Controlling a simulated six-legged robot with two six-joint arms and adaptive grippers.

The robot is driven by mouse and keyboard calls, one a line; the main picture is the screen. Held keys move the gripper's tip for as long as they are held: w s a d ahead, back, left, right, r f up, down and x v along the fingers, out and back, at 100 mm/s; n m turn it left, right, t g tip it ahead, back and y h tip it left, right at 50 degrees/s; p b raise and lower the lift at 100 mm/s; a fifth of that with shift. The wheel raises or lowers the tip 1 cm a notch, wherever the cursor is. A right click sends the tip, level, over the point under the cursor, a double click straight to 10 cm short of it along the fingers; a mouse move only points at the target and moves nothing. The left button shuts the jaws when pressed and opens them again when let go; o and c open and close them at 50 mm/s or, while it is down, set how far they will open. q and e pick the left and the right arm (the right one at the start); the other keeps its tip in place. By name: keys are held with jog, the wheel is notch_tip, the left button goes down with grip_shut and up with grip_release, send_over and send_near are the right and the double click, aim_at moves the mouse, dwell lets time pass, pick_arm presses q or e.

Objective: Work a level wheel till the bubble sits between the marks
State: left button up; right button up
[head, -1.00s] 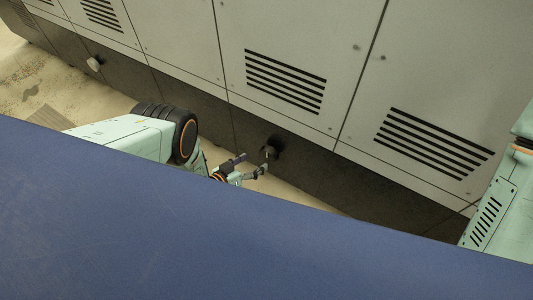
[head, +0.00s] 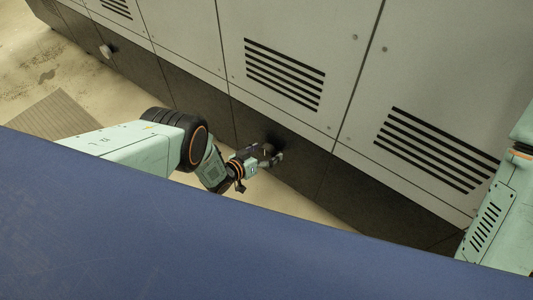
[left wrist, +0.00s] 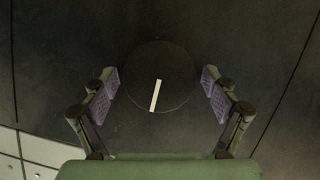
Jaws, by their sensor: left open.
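The level wheel (left wrist: 160,78) is a dark round knob with one pale line on its face, on the dark lower band of the machine. In the left wrist view my left gripper (left wrist: 160,88) is open, with one purple-padded finger on each side of the wheel and a gap visible on both sides. In the head view my left gripper (head: 269,154) is at the dark band and largely covers the wheel. No bubble or marks can be made out. My right gripper is not in view; only part of my right arm shows at the right edge.
The pale machine panels (head: 290,30) with slotted vents rise above the dark band. Another small pale knob (head: 106,51) sticks out at the far left of the band. Sandy floor (head: 50,60) lies along its foot, with a ribbed mat (head: 60,117) at left.

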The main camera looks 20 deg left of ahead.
pick_arm(q)
jog(key=shift+c, duration=0.6)
jog(key=c, duration=1)
jog(key=shift+m, duration=0.3)
jog(key=m+y, duration=0.1)
jog(key=m+t+y, duration=0.1)
jog(key=m, duration=0.1)
jog(key=shift+s+d, duration=0.1)
jog(key=shift+d, duration=0.1)
jog(key=m+t+y, duration=0.1)
jog(key=m+y, duration=0.1)
jog(key=m, duration=0.1)
jog(key=shift+d+m, duration=0.1)
jog(key=shift+m, duration=0.2)
jog(key=shift+y, duration=0.4)
